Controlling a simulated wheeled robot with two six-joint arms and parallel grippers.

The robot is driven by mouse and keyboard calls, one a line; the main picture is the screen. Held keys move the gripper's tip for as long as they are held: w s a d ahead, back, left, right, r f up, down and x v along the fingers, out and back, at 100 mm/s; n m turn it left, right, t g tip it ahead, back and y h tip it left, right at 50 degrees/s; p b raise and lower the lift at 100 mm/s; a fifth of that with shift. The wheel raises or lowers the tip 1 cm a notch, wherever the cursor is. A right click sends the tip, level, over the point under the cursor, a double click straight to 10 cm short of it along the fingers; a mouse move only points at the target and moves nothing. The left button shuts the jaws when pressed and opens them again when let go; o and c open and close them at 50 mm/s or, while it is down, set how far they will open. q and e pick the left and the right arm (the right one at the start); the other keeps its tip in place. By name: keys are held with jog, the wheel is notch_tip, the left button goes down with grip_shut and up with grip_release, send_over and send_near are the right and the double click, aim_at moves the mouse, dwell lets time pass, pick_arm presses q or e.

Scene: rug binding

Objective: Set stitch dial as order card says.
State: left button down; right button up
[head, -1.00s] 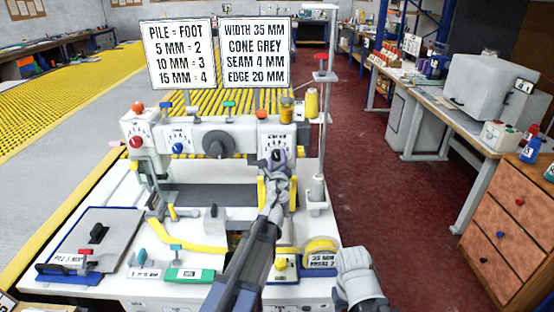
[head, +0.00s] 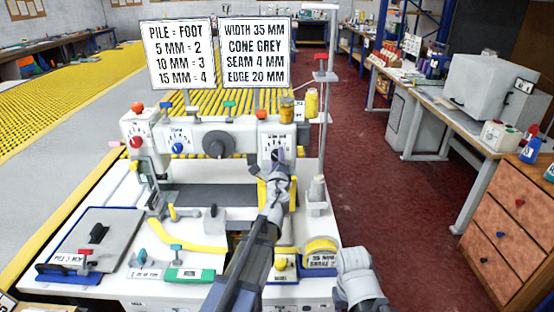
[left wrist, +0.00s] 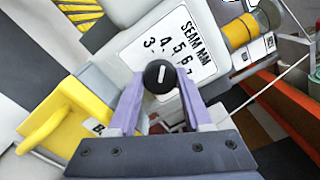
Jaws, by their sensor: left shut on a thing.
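The stitch dial is a black knob (left wrist: 160,73) with a short white line, in front of a white plate (left wrist: 176,45) marked SEAM MM with numbers from 3 up. The white line stands nearly upright in the left wrist view, roughly towards the 3 and 4; I cannot tell the exact mark. My left gripper (left wrist: 157,98) is shut on the knob, one purple finger on each side. In the head view my left gripper (head: 279,160) is at the machine's right end and covers part of the dial. The order card (head: 255,52) reads width 35 mm, cone grey, seam 4 mm, edge 20 mm.
A second card (head: 180,54) lists pile and foot. The white machine carries a red knob (head: 136,141), a blue knob (head: 178,147) and a grey handwheel (head: 217,144). A yellow guide (left wrist: 62,122) is close to the left gripper.

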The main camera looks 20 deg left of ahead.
pick_arm(q)
jog(key=shift+c, duration=1.6)
grip_release()
jog(key=v, duration=0.7)
jog(key=shift+s, duration=0.4)
